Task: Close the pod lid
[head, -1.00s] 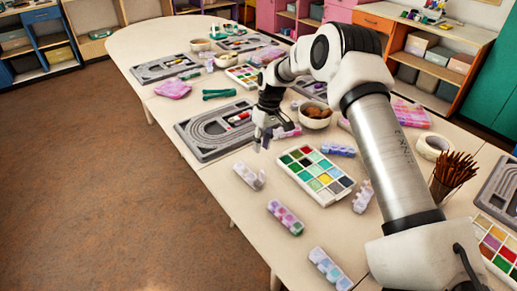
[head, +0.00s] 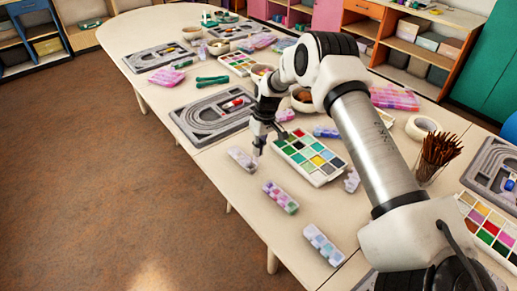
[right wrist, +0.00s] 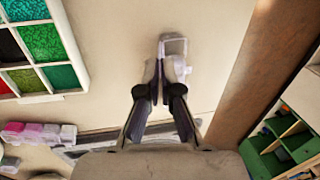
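A small pale bead pod (head: 243,158) with several compartments lies near the table's front edge in the head view. In the right wrist view the pod (right wrist: 177,62) is just beyond and right of the fingertips, with a clear, frame-like piece at its far end that looks like a raised lid. My right gripper (head: 260,149) is above the pod's right end. In the right wrist view its fingers (right wrist: 156,72) come together at the tips, with nothing seen between them. I cannot tell whether a finger touches the pod. My left gripper is not in view.
A paint-like bead palette (head: 330,171) lies right of the gripper. A pink pod (head: 281,197) and a blue pod (head: 323,244) lie nearer the front. A grey bead board (head: 200,125) is behind on the left. The table (head: 235,190) is bare around the pod.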

